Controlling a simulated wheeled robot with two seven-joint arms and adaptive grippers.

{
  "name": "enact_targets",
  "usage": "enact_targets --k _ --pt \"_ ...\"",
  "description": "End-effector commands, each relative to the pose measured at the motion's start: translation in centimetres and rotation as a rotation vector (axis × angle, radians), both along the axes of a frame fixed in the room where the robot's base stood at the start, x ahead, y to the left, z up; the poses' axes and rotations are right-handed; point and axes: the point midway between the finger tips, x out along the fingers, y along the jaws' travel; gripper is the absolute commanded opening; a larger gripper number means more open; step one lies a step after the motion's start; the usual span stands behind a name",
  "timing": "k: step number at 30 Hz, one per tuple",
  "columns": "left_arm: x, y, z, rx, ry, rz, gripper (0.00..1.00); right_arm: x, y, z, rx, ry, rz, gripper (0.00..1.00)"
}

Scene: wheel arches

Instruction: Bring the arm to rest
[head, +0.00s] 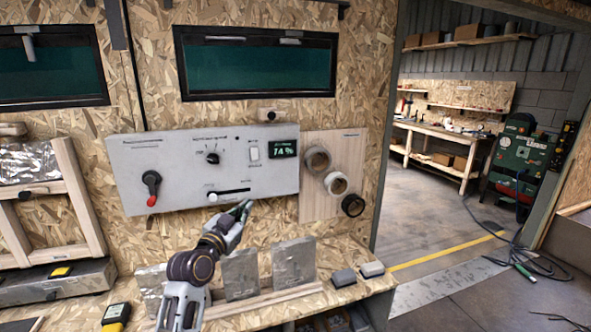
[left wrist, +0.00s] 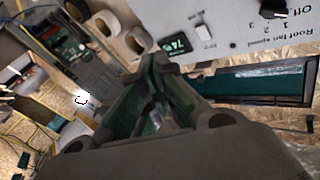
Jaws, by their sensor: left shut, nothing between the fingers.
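My left arm (head: 195,265) reaches up from the bottom of the head view. Its gripper (head: 245,206) is shut and empty, just in front of the lower edge of the grey control panel (head: 130,150), right of the slider (head: 229,191). I cannot tell whether the fingertips touch the panel. In the left wrist view the green-padded fingers (left wrist: 150,85) come together with nothing seen between them. My right gripper is not in view.
The panel carries a fan knob (head: 212,157), a red-tipped rotary handle (head: 151,186), a white rocker switch (head: 254,151) and a display (head: 284,149). Rings (head: 318,160) hang on a board at right. Silvery packs (head: 293,264) stand on the shelf below. Open floor lies beyond the doorway.

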Motion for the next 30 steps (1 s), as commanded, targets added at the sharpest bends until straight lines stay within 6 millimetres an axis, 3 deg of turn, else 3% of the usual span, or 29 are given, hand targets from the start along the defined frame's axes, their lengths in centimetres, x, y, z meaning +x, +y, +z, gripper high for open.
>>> enact_targets --k 3,15,30 --pt "-1.7 0.1 -4.2 0.012 0.109 -0.005 0.00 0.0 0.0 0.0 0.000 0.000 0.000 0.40" --pt "-8.8 1.3 -16.1 0.035 0.471 0.017 0.00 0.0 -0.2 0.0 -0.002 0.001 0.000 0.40" --pt "-21.4 4.0 -27.4 0.055 0.920 0.131 0.00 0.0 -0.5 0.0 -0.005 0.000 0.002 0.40"
